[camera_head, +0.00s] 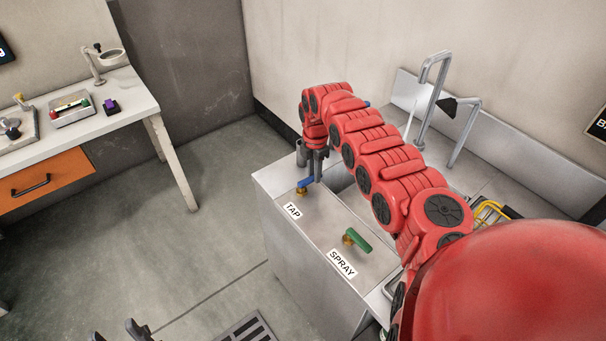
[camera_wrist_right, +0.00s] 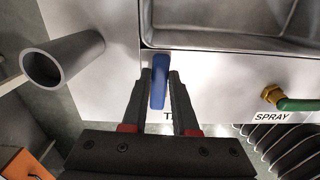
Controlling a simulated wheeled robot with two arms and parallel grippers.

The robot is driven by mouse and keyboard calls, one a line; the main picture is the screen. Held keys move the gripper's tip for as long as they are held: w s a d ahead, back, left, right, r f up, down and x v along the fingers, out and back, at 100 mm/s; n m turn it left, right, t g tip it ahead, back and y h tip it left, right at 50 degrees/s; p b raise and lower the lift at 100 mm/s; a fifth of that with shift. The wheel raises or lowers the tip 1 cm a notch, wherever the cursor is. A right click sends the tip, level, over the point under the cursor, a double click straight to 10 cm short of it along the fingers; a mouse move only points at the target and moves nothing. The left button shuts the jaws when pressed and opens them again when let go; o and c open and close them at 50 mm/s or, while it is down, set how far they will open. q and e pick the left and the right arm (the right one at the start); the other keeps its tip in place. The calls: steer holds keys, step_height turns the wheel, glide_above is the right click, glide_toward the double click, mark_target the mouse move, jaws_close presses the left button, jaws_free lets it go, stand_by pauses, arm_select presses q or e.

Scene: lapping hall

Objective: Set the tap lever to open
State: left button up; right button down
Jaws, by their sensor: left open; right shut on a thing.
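The tap lever (camera_head: 305,183) has a blue handle on a brass fitting, on the sink's metal top behind the TAP label (camera_head: 292,211). My right gripper (camera_head: 316,176) reaches down and is shut on the blue handle. In the right wrist view the blue handle (camera_wrist_right: 158,85) stands between the two fingers of my right gripper (camera_wrist_right: 161,78), which partly cover the TAP label; the brass fitting is hidden there. My left gripper (camera_head: 117,332) is open and empty at the bottom edge of the head view, far from the sink.
A green lever (camera_head: 358,241) sits by the SPRAY label (camera_head: 342,262), to the right of the tap lever. A grey tube (camera_wrist_right: 62,60) stands beside the sink top. The sink basin lies behind the levers, partly hidden by my right arm. A workbench (camera_head: 150,105) stands left across open floor.

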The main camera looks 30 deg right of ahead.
mark_target(313, 175)
steer(key=shift+w+n, duration=0.2)
steer(key=shift+n, duration=0.2)
steer(key=c, duration=0.7)
jaws_free()
step_height(313, 175, up, 17)
steer(key=b, duration=0.3)
steer(key=shift+r, duration=0.2)
